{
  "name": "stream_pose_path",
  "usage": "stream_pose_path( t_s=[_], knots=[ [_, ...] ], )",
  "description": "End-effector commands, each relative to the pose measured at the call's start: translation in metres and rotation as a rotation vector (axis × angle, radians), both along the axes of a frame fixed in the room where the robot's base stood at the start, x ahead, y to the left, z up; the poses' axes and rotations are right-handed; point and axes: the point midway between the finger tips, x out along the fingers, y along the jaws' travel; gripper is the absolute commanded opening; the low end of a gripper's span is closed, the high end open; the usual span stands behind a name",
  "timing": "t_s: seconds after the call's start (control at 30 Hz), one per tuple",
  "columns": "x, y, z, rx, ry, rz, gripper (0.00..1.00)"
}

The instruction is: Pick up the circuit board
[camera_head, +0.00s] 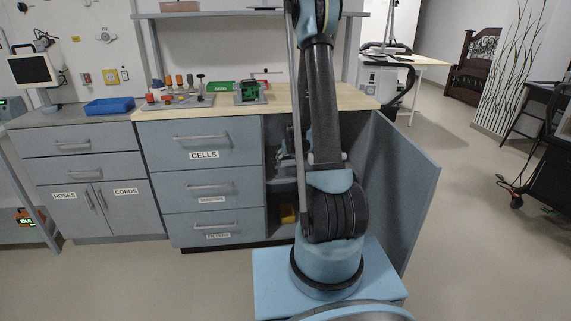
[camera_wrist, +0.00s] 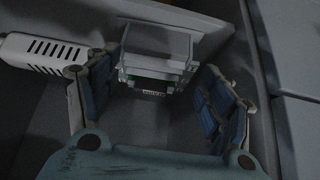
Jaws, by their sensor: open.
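In the wrist view my gripper (camera_wrist: 160,70) is open, its two blue-padded fingers spread wide apart. Between and beyond them is a light grey housing (camera_wrist: 158,45). A dark green, board-like piece (camera_wrist: 158,78) shows at its lower opening, with a pale strip on its edge; it may be the circuit board, but the picture is dark. I see no finger touching it. In the head view a green item in a dark frame (camera_head: 248,91) stands on the wooden counter; I cannot tell whether it is a circuit board.
A white slotted box (camera_wrist: 45,50) lies left of my gripper. The cabinet's open door (camera_head: 408,185) stands to my arm's right. A yellow item (camera_head: 288,214) is low inside the cabinet. A blue tray (camera_head: 109,106) and a tool rack (camera_head: 176,100) are on the counters.

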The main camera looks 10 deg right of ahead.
Motion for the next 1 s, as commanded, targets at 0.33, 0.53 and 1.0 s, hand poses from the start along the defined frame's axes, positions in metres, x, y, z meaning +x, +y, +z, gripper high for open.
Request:
stream_pose_path(
  t_s=[0.33, 0.53, 1.0],
  knots=[
    [0.054, 0.0, 0.0, 0.0, 0.0, 0.0, 0.74],
    [0.063, 0.0, 0.0, 0.0, 0.0, 0.0, 0.74],
    [0.103, 0.0, -0.017, 0.0, 0.0, 0.0, 0.74]
  ],
)
